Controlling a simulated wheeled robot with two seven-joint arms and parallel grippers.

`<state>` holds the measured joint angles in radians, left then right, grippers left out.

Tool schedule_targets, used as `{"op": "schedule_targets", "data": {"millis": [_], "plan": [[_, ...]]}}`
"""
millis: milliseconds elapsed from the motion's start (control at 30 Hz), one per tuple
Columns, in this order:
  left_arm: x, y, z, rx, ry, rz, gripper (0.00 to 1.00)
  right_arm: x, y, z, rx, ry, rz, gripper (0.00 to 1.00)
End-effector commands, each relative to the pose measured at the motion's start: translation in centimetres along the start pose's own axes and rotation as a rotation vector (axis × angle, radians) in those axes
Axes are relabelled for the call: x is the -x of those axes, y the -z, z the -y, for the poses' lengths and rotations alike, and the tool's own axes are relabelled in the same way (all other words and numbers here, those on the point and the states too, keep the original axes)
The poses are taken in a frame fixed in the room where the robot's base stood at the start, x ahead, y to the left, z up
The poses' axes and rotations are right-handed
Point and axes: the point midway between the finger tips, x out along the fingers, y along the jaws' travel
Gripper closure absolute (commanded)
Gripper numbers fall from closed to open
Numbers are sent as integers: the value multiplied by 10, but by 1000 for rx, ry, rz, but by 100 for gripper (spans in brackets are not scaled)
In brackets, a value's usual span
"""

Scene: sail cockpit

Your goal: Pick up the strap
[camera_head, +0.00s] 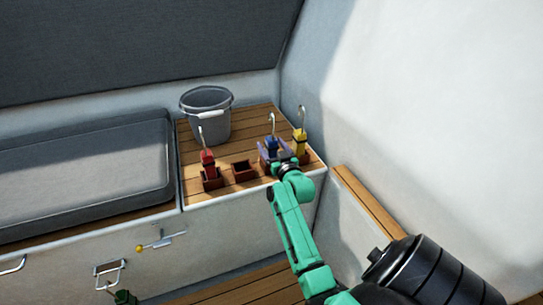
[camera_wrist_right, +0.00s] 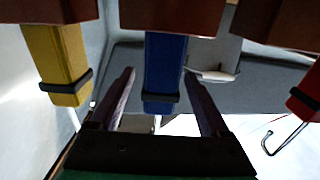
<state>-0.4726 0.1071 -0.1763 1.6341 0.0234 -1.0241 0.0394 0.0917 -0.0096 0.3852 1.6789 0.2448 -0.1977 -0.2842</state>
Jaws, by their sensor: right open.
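Three straps with metal hooks on top stand in brown holders on the wooden top: a red strap (camera_head: 207,160) at left, a blue strap (camera_head: 271,144) and a yellow strap (camera_head: 299,141) at right. My right gripper (camera_head: 274,153) is at the blue strap and hides part of it. In the right wrist view, the blue strap (camera_wrist_right: 165,70) lies between the two spread fingers of my right gripper (camera_wrist_right: 160,74), with gaps on both sides. The yellow strap (camera_wrist_right: 65,65) and red strap (camera_wrist_right: 303,100) show outside the fingers. My left gripper is out of view.
An empty brown holder (camera_head: 242,171) sits between the red and blue straps. A grey bucket (camera_head: 206,116) stands behind them. A dark cushion (camera_head: 85,170) lies at left, and a white wall (camera_head: 420,110) rises close at right.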

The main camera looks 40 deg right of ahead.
Motion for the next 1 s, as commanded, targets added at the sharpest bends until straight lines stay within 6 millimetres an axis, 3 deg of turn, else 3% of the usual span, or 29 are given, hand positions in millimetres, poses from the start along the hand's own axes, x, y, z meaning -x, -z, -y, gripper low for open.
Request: {"op": "schedule_targets", "data": {"millis": [33, 200, 233, 533, 667, 867, 1000], "plan": [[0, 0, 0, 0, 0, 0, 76, 0, 0, 0, 0, 0, 0, 31], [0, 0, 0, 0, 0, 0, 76, 0, 0, 0, -1, 0, 0, 96], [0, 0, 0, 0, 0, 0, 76, 0, 0, 0, -1, 0, 0, 100], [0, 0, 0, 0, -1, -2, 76, 0, 2, 0, -1, 0, -2, 100], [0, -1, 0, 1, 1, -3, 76, 0, 12, 0, -1, 0, -5, 100], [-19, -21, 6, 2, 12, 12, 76, 0, 50, 0, 0, 0, -7, 100], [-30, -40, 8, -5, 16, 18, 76, 0, 94, 0, 0, 0, -10, 100]]}}
